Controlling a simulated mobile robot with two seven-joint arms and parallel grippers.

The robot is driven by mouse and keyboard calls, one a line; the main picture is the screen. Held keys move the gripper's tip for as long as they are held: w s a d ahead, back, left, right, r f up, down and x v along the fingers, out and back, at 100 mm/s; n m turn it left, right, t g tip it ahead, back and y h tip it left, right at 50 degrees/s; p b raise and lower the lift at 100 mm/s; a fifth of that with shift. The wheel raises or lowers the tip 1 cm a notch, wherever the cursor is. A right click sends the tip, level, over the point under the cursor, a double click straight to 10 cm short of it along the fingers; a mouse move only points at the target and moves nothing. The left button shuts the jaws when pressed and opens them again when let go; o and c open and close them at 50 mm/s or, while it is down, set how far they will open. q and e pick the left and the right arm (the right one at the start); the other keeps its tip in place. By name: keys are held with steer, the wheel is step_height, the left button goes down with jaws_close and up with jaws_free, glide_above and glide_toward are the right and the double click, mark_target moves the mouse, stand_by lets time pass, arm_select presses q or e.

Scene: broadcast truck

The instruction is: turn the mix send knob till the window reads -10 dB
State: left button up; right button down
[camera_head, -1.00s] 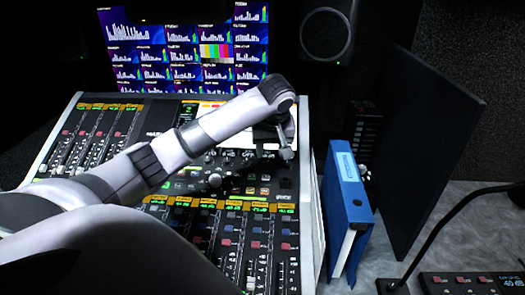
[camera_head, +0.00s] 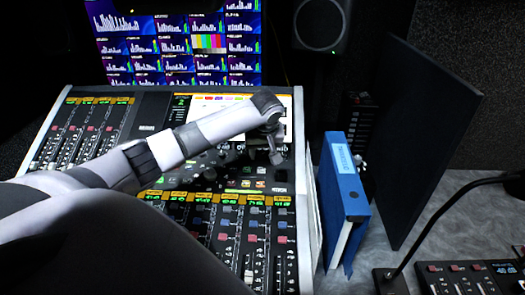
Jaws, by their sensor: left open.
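My left gripper (camera_head: 277,156) hangs at the end of my grey and white arm, over the right part of the mixing console (camera_head: 309,200). It points down and is open, with nothing seen in it. Small dark knobs (camera_head: 232,157) lie left of it, partly behind my arm; I cannot tell which one is the mix send knob. A small lit window (camera_head: 505,270) on a dark panel at the lower right seems to show 40 dB; a minus sign is not clear. My right gripper is not in view.
A blue binder (camera_head: 345,200) stands right of the console, with a dark upright panel (camera_head: 430,140) behind it. A black gooseneck (camera_head: 440,222) rises at the right. A speaker (camera_head: 319,24) and meter screens (camera_head: 180,45) are at the back.

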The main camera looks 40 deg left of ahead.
arm_select(q)
jaws_close()
steer(key=shift+m, duration=0.3)
steer(key=shift+m, duration=2.6)
jaws_free()
